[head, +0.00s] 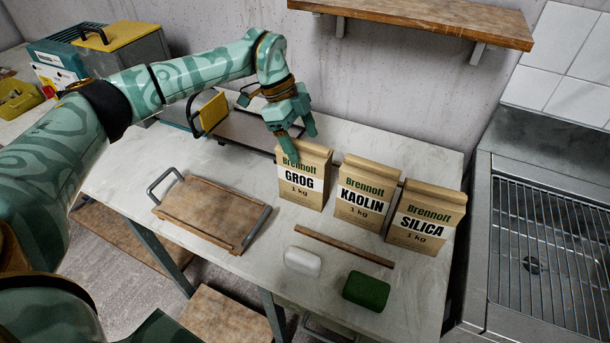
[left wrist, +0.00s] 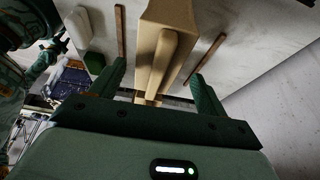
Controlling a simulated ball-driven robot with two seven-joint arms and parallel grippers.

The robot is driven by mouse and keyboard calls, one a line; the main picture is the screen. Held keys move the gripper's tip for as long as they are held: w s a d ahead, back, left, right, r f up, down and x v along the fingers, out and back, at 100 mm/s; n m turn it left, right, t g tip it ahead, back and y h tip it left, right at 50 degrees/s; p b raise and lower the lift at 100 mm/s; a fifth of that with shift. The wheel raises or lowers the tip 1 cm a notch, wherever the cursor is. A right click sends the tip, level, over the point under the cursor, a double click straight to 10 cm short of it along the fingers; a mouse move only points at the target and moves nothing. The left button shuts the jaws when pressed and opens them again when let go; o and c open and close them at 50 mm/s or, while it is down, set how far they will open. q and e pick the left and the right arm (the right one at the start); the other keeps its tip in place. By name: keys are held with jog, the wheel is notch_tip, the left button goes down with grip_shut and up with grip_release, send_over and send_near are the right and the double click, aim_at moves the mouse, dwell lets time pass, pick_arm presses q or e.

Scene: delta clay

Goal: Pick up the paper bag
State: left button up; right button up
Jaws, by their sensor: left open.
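Three tan paper bags stand in a row on the pale table: the GROG bag (head: 303,180), the KAOLIN bag (head: 363,194) and the SILICA bag (head: 424,217). My left gripper (head: 301,147) is open at the top of the GROG bag, pointing down. In the left wrist view, a bag's folded top (left wrist: 166,55) lies between the two spread fingers, with a gap on each side. In the head view the fingers partly cover the GROG bag's top. At the left of the wrist view a small teal part of me shows, perhaps my right gripper; its jaws are unclear.
A wooden stick (head: 344,246), a white block (head: 303,261) and a green block (head: 366,290) lie in front of the bags. A handled wooden tray (head: 208,212) is to their left. A wooden shelf (head: 430,17) hangs above; a metal-grated unit (head: 550,240) stands right.

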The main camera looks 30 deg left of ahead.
aim_at(304, 173)
pick_arm(q)
jog(key=b+x, duration=0.1)
jog(key=x, duration=0.4)
jog(key=shift+s+a+f+b, duration=0.1)
jog(key=shift+s+f+b, duration=0.05)
jog(key=shift+f+b, duration=0.15)
jog(key=shift+r, duration=0.15)
grip_shut()
